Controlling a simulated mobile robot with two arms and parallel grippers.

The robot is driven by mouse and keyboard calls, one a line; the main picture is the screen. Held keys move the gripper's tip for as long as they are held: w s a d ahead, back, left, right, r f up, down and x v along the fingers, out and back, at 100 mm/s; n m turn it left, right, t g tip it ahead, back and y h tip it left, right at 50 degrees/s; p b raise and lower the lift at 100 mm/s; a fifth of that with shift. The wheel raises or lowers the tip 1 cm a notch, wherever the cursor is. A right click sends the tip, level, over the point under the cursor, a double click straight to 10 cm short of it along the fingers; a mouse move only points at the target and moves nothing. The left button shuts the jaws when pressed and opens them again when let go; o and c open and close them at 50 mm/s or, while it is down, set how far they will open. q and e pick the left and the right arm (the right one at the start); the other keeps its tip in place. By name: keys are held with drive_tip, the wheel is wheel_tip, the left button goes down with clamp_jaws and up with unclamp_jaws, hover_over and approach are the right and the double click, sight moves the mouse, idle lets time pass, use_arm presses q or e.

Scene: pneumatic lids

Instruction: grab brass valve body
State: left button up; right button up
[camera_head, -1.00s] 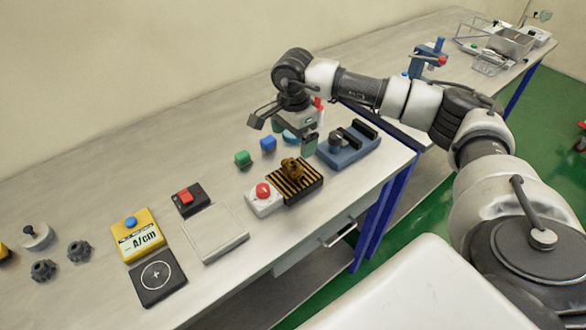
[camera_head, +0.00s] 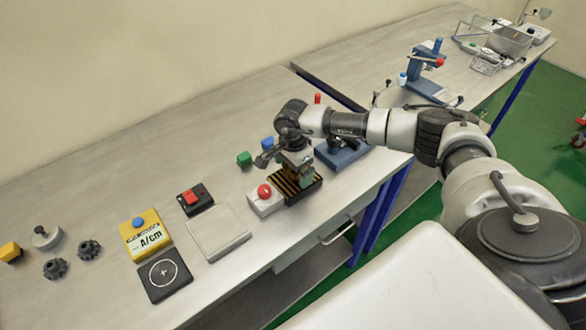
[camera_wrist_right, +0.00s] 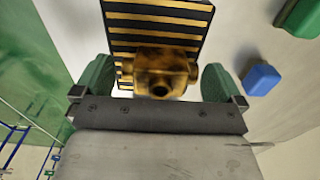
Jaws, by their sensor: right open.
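The brass valve body (camera_wrist_right: 160,70) shows in the right wrist view over a black and gold striped block (camera_wrist_right: 155,22). It is a cross-shaped brass piece with a dark round hole facing the camera. My right gripper (camera_wrist_right: 157,82) is open, with one green finger on each side of the valve body and small gaps between. In the head view my right gripper (camera_head: 303,172) is down over the striped block (camera_head: 284,187) and hides most of the valve body. My left gripper is not in view.
A white box with a red button (camera_head: 265,197) stands just left of the striped block. Green (camera_head: 244,159) and blue (camera_head: 267,143) cubes lie behind it. A blue fixture (camera_head: 343,155) stands close on the right. A clear tray (camera_head: 219,231) lies to the left.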

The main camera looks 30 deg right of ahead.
drive_tip(key=shift+c, duration=0.5)
drive_tip(key=c, duration=0.9)
drive_tip(key=shift+c, duration=0.5)
drive_tip(key=shift+w+r, duration=0.1)
drive_tip(key=shift+r, duration=0.05)
